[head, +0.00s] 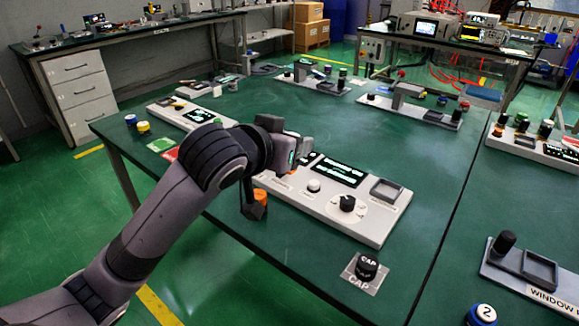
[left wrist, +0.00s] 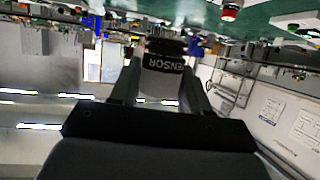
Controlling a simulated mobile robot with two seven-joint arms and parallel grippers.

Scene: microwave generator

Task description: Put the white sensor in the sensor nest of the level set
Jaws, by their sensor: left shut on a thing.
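My left gripper (head: 293,150) reaches in from the left, above the back left part of the nearest grey panel. The gripper mostly hides this piece in the head view. The nearest panel (head: 300,198) carries a lit screen (head: 340,170), a white knob (head: 313,186), a black knob (head: 347,203) on a pale disc and an empty square recess (head: 386,190). I cannot read which recess is the sensor nest. My right gripper is not seen.
A black CAP piece (head: 367,266) stands on a small mat near the table's front. An orange and black piece (head: 259,199) is beside my arm. More panels stand farther back and right. Bare green table (head: 425,200) lies right of the nearest panel.

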